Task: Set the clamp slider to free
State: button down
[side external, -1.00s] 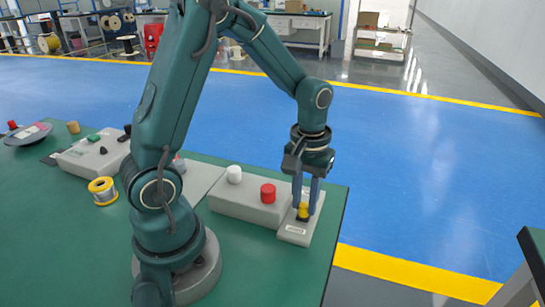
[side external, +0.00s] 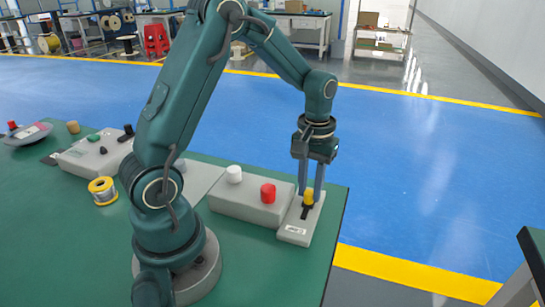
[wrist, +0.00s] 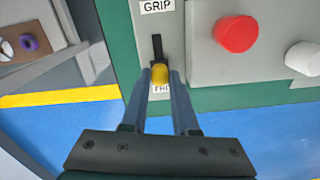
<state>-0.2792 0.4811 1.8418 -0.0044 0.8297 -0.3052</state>
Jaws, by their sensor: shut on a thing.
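The clamp slider is a yellow knob (side external: 308,198) in a dark slot on a grey plate (side external: 294,235) near the table's right edge. In the wrist view, the knob (wrist: 160,74) sits at the slot's lower end, beside a partly covered label reading "FRE". The black slot (wrist: 157,46) runs up from it toward the "GRIP" label (wrist: 157,6). My gripper (side external: 312,190) points down, with its two blue-grey fingers on either side of the knob. In the wrist view, the fingers (wrist: 160,80) are closed on it and hide part of the lower label.
A grey box with a red button (side external: 268,193) and a white button (side external: 234,174) stands close to the left of the slider plate. A solder spool (side external: 103,190) and another control box (side external: 92,155) are further left. The table ends just right of the plate.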

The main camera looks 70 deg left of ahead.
aim_at(311, 190)
jog(key=shift+w+a+r, duration=0.1)
jog(key=shift+w+a, duration=0.1)
jog(key=shift+w, duration=0.05)
jog(key=c, duration=0.9)
grip_release()
jog(key=shift+c, duration=0.2)
jog(key=shift+r, duration=2.55)
jog(key=shift+d, duration=0.1)
